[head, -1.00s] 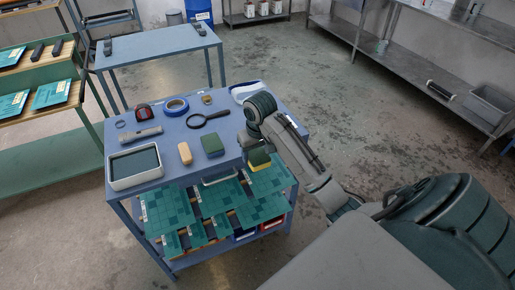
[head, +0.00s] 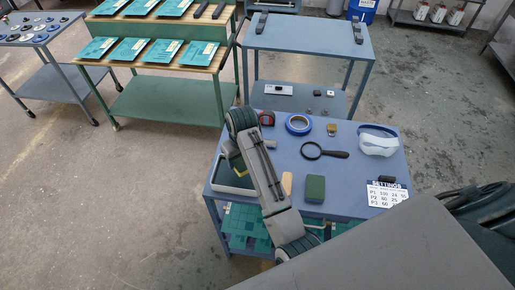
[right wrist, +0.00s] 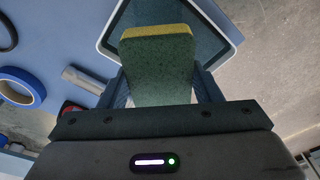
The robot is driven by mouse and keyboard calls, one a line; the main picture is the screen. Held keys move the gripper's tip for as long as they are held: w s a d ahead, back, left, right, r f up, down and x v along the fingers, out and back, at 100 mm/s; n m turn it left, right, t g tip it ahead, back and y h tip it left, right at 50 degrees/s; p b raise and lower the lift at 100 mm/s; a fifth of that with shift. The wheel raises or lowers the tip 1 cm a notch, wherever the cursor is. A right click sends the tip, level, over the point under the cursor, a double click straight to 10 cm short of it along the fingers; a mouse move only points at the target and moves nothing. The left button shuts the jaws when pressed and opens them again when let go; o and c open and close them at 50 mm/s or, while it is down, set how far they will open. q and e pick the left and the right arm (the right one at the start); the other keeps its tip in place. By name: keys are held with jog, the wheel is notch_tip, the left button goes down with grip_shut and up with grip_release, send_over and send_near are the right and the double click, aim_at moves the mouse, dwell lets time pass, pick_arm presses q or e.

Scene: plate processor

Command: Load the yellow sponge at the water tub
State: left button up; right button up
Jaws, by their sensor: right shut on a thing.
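My right gripper (right wrist: 160,88) is shut on the yellow sponge (right wrist: 158,60), which has a thin yellow layer on a dark green body. In the right wrist view the sponge is over the near part of the water tub (right wrist: 222,28), a light-rimmed tray with a dark inside. I cannot tell whether it touches the water. In the head view the tub (head: 222,186) is at the table's left front corner, partly hidden by my right arm. My left gripper is not in view.
On the blue table (head: 345,195) are a green block (head: 315,189), a tan block (head: 287,183), a magnifier (head: 322,151), blue tape (head: 298,125), safety glasses (head: 378,140) and a settings card (head: 386,195). Another blue table (head: 310,37) stands behind.

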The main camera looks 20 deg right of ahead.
aim_at(237, 165)
jog(key=shift+w+a+r, duration=0.15)
jog(key=shift+w+a, duration=0.05)
jog(key=shift+a, duration=0.35)
jog(key=shift+s+a+f, duration=0.15)
jog(key=shift+f, duration=0.55)
notch_tip(237, 165, down, 3)
jog(key=shift+r, duration=0.15)
jog(key=shift+f, duration=0.8)
jog(key=shift+f, duration=0.5)
jog(key=shift+f, duration=0.1)
dwell(0.6)
